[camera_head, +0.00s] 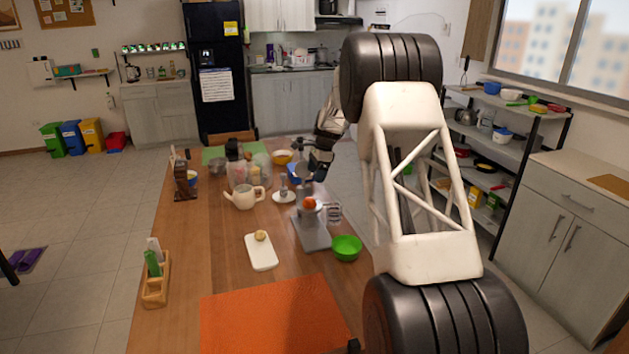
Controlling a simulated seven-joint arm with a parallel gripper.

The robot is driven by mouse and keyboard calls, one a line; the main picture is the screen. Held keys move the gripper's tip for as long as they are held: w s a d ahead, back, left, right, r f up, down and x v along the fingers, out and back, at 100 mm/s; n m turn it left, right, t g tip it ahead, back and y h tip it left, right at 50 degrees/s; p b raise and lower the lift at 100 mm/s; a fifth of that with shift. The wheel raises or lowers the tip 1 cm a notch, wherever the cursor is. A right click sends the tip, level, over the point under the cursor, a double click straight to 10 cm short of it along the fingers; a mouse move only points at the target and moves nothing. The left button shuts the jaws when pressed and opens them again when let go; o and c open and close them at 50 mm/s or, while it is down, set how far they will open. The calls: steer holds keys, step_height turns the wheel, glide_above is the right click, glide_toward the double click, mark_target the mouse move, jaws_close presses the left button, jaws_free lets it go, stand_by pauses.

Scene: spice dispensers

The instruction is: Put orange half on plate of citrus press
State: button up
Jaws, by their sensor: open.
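A small bright orange round thing, which looks like the orange half (309,203), shows at the middle part of a grey metal device that looks like the citrus press. The press's flat grey base (316,238) rests on the wooden table. I cannot tell whether the orange half sits flat on the press plate or only touches it. My gripper (310,172) is open, small and dark, just above the orange half and close to the upper part of the press. Its fingertips blend with the dark metal there, so the gap between them and the orange is unclear.
A green bowl (347,248) stands right of the press base. A white board (261,255) with a small yellowish piece lies to the left. A cream teapot (244,197) and jars (238,172) stand behind. An orange mat (270,318) covers the near table.

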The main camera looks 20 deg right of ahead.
steer(key=shift+d+r, duration=0.1)
steer(key=shift+r, duration=0.15)
stand_by(0.7)
steer(key=s+a+r+n+h, duration=0.1)
steer(key=s+a+r+n, duration=0.25)
steer(key=s+r, duration=0.45)
steer(key=s+a+r+n+t, duration=0.15)
steer(key=s+a+r, duration=0.25)
steer(key=s, duration=0.9)
steer(key=s+a+r+n+g+h, duration=0.1)
steer(key=s+a+r+n, duration=0.2)
steer(key=s+r, duration=0.5)
steer(key=s+a+f+n, duration=0.1)
steer(key=s+f+n, duration=0.1)
steer(key=s, duration=1.1)
steer(key=s+a+f+n+t, duration=0.1)
steer(key=s+n, duration=0.3)
steer(key=s, duration=0.9)
steer(key=s+a+f+n+t+h, duration=0.1)
steer(key=s+a+f+n, duration=0.2)
steer(key=s, duration=1)
steer(key=shift+s+f+n, duration=0.25)
steer(key=shift+f+n, duration=0.15)
steer(key=shift+f, duration=0.2)
